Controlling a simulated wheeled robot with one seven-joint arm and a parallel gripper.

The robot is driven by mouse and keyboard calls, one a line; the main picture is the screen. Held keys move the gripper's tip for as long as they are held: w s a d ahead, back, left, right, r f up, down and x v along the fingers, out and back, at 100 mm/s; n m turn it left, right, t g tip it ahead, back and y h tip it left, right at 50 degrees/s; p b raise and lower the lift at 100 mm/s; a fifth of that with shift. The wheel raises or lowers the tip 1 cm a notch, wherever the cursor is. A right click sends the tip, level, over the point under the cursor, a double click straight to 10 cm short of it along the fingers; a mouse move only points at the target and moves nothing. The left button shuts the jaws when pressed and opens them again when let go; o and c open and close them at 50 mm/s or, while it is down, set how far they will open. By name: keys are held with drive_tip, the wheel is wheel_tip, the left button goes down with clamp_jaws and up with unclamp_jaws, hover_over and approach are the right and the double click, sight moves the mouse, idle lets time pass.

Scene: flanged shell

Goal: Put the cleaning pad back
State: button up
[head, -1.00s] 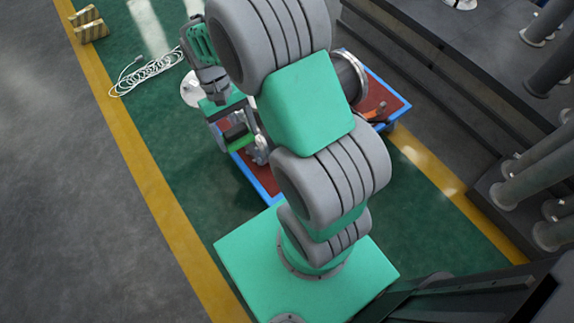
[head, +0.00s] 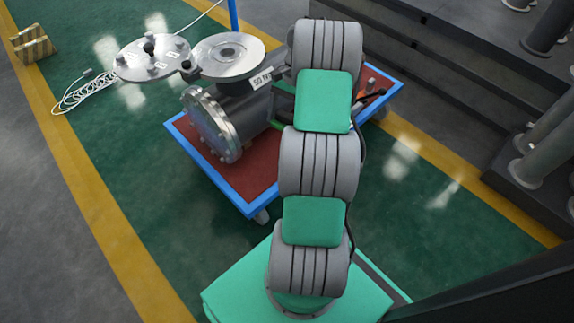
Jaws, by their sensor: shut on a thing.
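My gripper (head: 284,104) is mostly hidden behind my own arm links in the head view. Only dark parts of it show at the left side of the arm, over the trolley. It is shut on the cleaning pad (head: 279,125), of which only a bright green edge shows low beside the arm. Whether the pad touches the trolley is hidden. The flanged shell (head: 215,115) is a grey metal body lying on the trolley, with a bolted flange facing front left and a round flange on top.
The blue-rimmed trolley (head: 235,202) has a red bed. Red-orange and black items (head: 370,94) lie at its right end. A white cable coil (head: 82,95) lies on the floor. Dark steps (head: 440,90) bound the right.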

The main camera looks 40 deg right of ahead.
drive_tip(key=f+m+t+b, duration=0.1)
drive_tip(key=f+m, duration=0.3)
drive_tip(key=f, duration=0.2)
drive_tip(key=w+d+f+m+t+b, duration=0.1)
drive_tip(key=f+m+t+b, duration=0.1)
drive_tip(key=f+m, duration=0.2)
drive_tip(key=d+f+m+t+h+b, duration=0.1)
drive_tip(key=f+m+b, duration=0.1)
drive_tip(key=f, duration=0.7)
drive_tip(key=shift+w+f+m, duration=0.25)
drive_tip(key=shift+f+m, duration=0.05)
drive_tip(key=shift+m, duration=0.6)
drive_tip(key=shift+c, duration=0.7)
drive_tip(key=shift+f, duration=0.1)
drive_tip(key=o, duration=1.5)
drive_tip(key=shift+c, duration=0.2)
